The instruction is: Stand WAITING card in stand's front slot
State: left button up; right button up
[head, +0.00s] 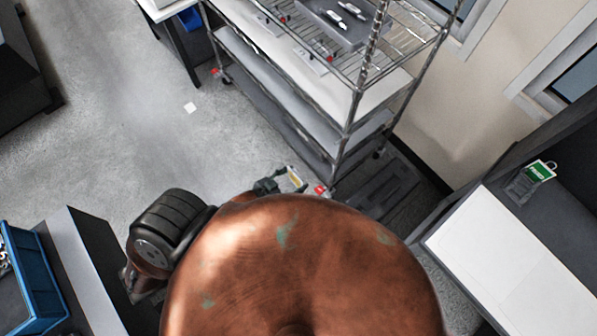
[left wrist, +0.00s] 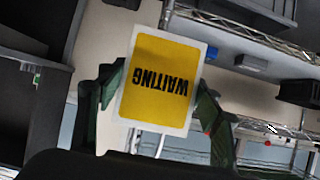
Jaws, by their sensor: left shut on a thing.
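The WAITING card (left wrist: 158,80) is yellow with a white border, and its black lettering reads upside down in the left wrist view. My left gripper (head: 282,184) is shut on it, with a dark green finger at each side of the card. In the head view the card (head: 295,179) is small and partly seen, held out in front of the wire rack. A green-and-white card (head: 541,170) is at the stand. Its slots are too small to tell apart. My right gripper is not in view.
A wheeled wire rack (head: 345,130) with several shelves stands just beyond the left gripper. The white bench top (head: 520,255) is largely clear. A blue bin (head: 35,285) is at the lower left. Open grey floor (head: 110,130) lies left of the rack.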

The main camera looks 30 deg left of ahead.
aim_at(295, 181)
pick_arm(q)
jog(key=shift+s+a+p, duration=0.25)
jog(key=shift+s, duration=0.45)
jog(key=shift+s+a+p, duration=0.2)
jog(key=shift+s+a, duration=0.05)
jog(key=shift+s, duration=0.4)
jog(key=shift+s+a+p, duration=0.25)
jog(key=shift+s, duration=0.45)
